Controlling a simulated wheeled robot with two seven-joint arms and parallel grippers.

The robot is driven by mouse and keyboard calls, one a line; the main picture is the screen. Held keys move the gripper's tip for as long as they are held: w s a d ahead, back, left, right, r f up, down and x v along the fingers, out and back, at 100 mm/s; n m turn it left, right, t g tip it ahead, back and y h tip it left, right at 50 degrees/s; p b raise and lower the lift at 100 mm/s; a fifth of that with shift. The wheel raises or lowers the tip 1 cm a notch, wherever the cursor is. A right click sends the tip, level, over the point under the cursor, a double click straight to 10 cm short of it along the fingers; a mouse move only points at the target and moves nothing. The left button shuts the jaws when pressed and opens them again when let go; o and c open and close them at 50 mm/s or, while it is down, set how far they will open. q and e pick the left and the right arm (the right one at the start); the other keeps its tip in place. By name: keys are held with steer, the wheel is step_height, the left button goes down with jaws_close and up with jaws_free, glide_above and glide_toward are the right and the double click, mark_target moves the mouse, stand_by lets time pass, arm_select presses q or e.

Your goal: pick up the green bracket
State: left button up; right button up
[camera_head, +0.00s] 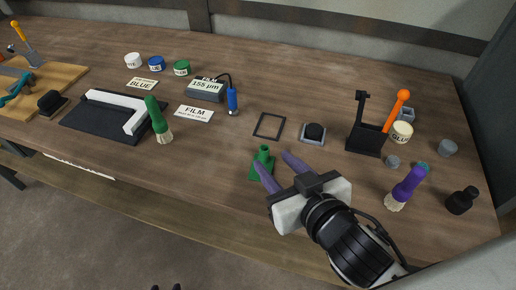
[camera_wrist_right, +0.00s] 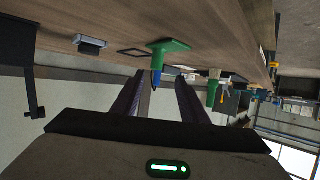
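The green bracket (camera_head: 262,166) stands on the wooden table near its front edge, in the middle of the head view. It has a flat base and a short upright part. My right gripper (camera_head: 271,158) is low at the bracket, its two purple fingers spread apart with nothing clamped. One finger overlaps the bracket's side in the head view, the other is to its right; whether either touches is unclear. In the right wrist view the bracket (camera_wrist_right: 168,46) shows beyond the fingertips of the right gripper (camera_wrist_right: 157,80), between them. My left gripper is not in view.
A black square frame (camera_head: 269,125) and a grey block with a black top (camera_head: 313,132) lie behind the bracket. A black stand (camera_head: 366,138), a purple brush (camera_head: 405,188) and a black bottle (camera_head: 461,201) are at right. A green brush (camera_head: 157,120) is at left.

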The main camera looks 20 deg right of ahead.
mark_target(267, 152)
steer(key=x, duration=0.2)
steer(key=shift+w+f, duration=0.1)
steer(key=shift+w, duration=0.15)
steer(key=x, duration=0.5)
steer(key=shift+d+f+p, duration=0.15)
steer(key=shift+d+p, duration=0.15)
steer(key=shift+d, duration=0.05)
steer(key=shift+w+f, duration=0.1)
steer(key=shift+w, duration=0.1)
steer(key=c, duration=0.9)
arm_select(q)
steer(key=shift+s+f, duration=0.1)
steer(key=shift+s, duration=0.65)
arm_select(e)
jaws_close()
